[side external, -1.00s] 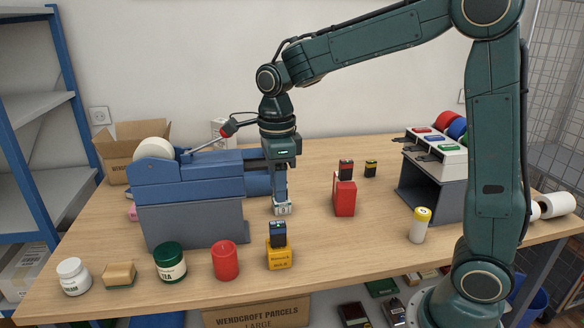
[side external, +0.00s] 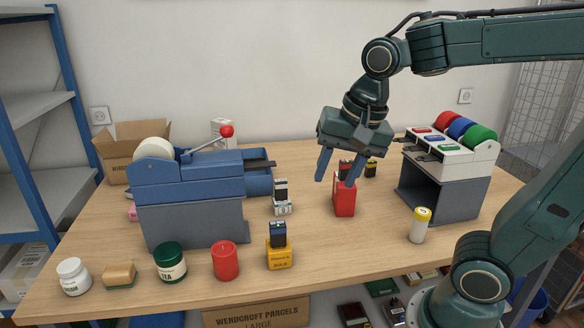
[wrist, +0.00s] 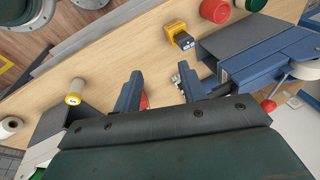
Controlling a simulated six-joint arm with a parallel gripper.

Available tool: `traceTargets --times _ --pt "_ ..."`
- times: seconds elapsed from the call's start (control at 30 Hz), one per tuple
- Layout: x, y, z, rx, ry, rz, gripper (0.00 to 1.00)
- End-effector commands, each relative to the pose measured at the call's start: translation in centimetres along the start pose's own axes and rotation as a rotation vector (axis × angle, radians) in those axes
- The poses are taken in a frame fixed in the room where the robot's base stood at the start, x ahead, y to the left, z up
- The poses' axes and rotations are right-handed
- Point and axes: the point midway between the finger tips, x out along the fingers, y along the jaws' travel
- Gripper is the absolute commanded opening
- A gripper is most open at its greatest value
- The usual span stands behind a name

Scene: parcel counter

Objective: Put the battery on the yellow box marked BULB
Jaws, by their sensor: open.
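The yellow box (side external: 280,256) stands near the front edge of the counter; its lettering is too small to read surely. A dark battery-like block with a blue top (side external: 278,234) stands upright on it, and both show at the top of the wrist view (wrist: 183,40). A similar dark block (side external: 281,190) stands on a small white box (side external: 282,208) farther back. Another dark block (side external: 346,167) is on the red box (side external: 344,200). I cannot tell which block is the task's battery. My gripper (side external: 335,180) is open and empty, above and partly in front of the red box.
A blue machine with a lever (side external: 190,190) stands left. A grey and white unit with coloured rolls (side external: 440,170) stands right. A yellow-capped bottle (side external: 420,226), red candle (side external: 226,261) and green jar (side external: 170,262) line the front. Another dark block (side external: 371,168) stands behind the red box.

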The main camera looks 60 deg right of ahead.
Motion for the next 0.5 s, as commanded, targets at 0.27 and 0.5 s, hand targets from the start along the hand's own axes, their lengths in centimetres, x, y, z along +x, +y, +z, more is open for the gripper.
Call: traceTargets --times 0.27,0.5 --pt "-1.1 3.1 1.9 -0.426 0.07 -0.063 0.41" --pt "-1.4 5.4 3.4 -0.766 0.142 -0.088 0.41"
